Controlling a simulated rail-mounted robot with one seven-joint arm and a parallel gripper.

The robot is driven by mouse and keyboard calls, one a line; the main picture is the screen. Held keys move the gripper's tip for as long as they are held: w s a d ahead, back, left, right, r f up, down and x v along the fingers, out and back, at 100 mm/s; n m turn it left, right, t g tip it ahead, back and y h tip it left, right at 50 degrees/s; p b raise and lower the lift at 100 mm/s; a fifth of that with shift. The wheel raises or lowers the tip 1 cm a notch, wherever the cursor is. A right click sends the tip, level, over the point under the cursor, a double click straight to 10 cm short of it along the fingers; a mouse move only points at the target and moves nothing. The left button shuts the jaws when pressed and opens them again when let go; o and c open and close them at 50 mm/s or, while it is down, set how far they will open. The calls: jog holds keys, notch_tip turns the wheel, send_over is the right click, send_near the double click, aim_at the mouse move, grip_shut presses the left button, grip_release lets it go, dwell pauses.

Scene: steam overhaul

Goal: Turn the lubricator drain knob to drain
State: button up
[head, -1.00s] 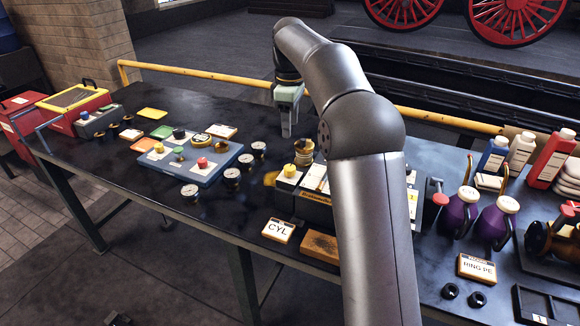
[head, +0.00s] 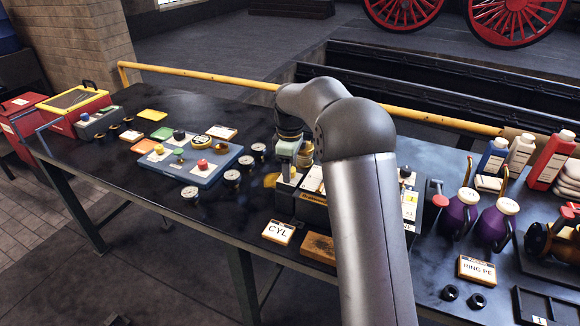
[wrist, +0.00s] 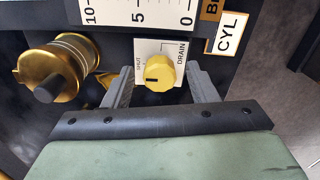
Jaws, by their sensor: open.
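The yellow drain knob (wrist: 160,75) sits on a white plate marked SHUT on the left and DRAIN on the right in the wrist view. A dark mark on the knob points toward the SHUT side. My gripper (wrist: 162,84) is open, with one grey finger on each side of the knob; I cannot tell whether either touches it. In the head view my gripper (head: 286,172) is low over the left end of the dark lubricator box (head: 312,212). The knob is hidden there by the gripper.
A brass fitting with a black end (wrist: 62,72) stands close left of the gripper. A CYL card (wrist: 229,33) lies beyond the knob. Several gauges (head: 232,178) and a blue panel (head: 205,176) are left of the box. Purple jugs (head: 460,214) stand to the right.

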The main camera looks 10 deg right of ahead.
jog(key=c, duration=1)
jog(key=shift+o, duration=0.2)
jog(key=shift+m, duration=0.3)
jog(key=m, duration=0.3)
jog(key=shift+r+m+p, duration=0.1)
jog(key=shift+m+p, duration=0.2)
jog(key=shift+m, duration=0.1)
jog(key=m, duration=0.9)
jog(key=shift+p, duration=0.35)
jog(key=shift+m, duration=2.2)
